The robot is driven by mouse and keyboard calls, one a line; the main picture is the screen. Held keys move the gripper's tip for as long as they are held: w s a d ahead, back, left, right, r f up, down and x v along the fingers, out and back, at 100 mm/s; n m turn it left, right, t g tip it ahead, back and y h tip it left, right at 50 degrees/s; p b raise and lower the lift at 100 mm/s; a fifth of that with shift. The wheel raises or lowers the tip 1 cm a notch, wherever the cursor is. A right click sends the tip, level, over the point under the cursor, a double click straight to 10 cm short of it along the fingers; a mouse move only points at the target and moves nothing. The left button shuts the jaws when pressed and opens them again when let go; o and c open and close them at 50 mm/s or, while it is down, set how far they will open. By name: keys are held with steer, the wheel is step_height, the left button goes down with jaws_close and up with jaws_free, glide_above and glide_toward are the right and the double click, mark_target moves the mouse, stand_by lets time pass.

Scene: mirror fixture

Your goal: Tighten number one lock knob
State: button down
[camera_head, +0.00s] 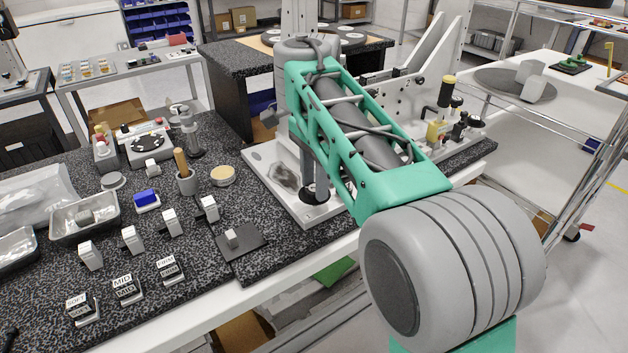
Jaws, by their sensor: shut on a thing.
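My green and grey arm crosses the middle of the view and hides part of the white mirror fixture (428,82). My gripper (315,188) points down below the grey wrist, partly behind the green frame. Its grey fingers reach a dark round knob (316,197) low on the fixture's white base plate (262,180). The gripper is shut on this knob; the exact contact is partly hidden. No number is readable on it, so I cannot tell from a label which lock knob it is. Other dark knobs (459,130) stand on the fixture's right side.
A tall black handle with a yellow top (447,92) and a yellow block (435,132) stand at the fixture's right. Trays, small white blocks and a cup with a wooden handle (187,180) crowd the speckled bench on the left. A dark square plate (240,253) lies before the fixture.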

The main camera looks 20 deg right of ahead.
steer(key=m, duration=0.4)
steer(key=shift+m, duration=0.3)
steer(key=m, duration=0.5)
stand_by(0.5)
steer(key=c, duration=0.9)
jaws_free()
steer(key=shift+c, duration=0.2)
step_height(320, 180, up, 8)
steer(key=p, duration=0.7)
steer(key=shift+p, duration=0.4)
steer(key=shift+f, duration=0.1)
